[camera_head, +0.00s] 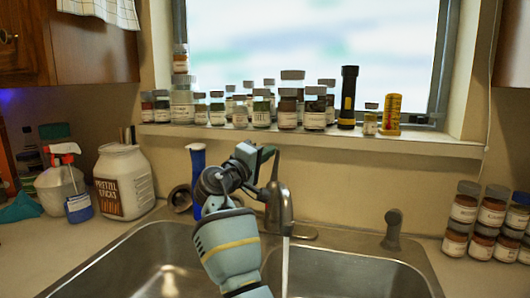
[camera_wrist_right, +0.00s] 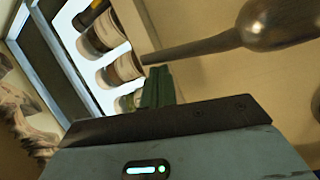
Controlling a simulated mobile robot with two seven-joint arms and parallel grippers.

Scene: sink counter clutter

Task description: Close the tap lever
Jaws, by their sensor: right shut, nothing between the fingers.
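The metal tap (camera_head: 282,208) stands behind the sink, and a stream of water (camera_head: 286,262) falls from its spout. Its thin lever (camera_head: 275,168) rises from the top, partly beside my gripper. In the right wrist view the lever (camera_wrist_right: 190,47) runs from the bulbous tap top (camera_wrist_right: 275,22) to a tip close to my fingers. My right gripper (camera_head: 268,152) is shut and empty, just left of the lever; its green fingers (camera_wrist_right: 158,88) show below the lever tip in the wrist view. I cannot tell whether they touch. My left gripper is out of view.
Several jars (camera_head: 288,108) and a black flashlight (camera_head: 348,97) line the windowsill above the tap. A blue bottle (camera_head: 198,165) stands left of my right arm. A pretzel jar (camera_head: 124,182) is at left, stacked spice jars (camera_head: 492,212) at right. A soap dispenser (camera_head: 393,230) stands right of the tap.

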